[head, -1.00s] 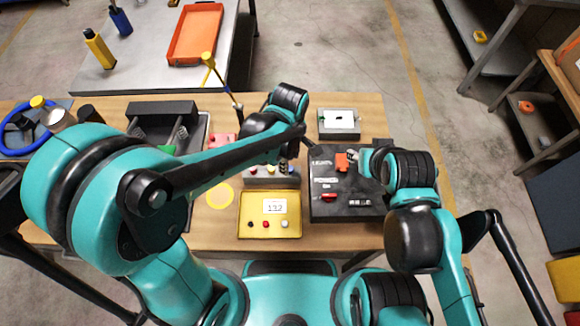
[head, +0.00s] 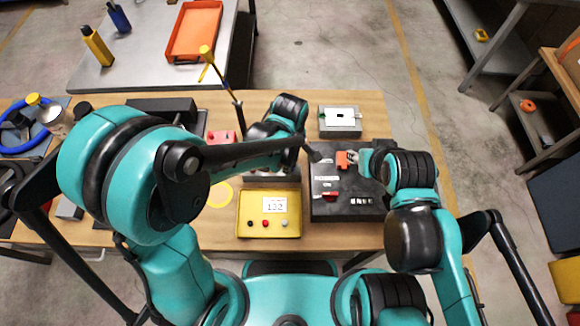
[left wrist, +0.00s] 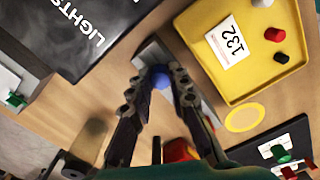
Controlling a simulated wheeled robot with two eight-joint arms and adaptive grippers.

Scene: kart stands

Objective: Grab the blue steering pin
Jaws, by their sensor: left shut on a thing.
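The blue steering pin (left wrist: 160,77) shows as a small round blue head between the fingertips of my left gripper (left wrist: 158,82) in the left wrist view. The gripper is shut on it. The pin is over a grey block (left wrist: 153,51), and its lower part is hidden, so I cannot tell whether it still sits in the block. In the head view my left forearm covers the pin and most of the gripper. My right gripper (head: 353,158) is beside an orange-red part on the black box, and its jaws are too small to read.
A yellow tray (head: 253,229) marked 132 is in front of the grey block. The black LIGHTS box (head: 330,207) is to the right. A grey box with a pale top (head: 340,120) stands behind.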

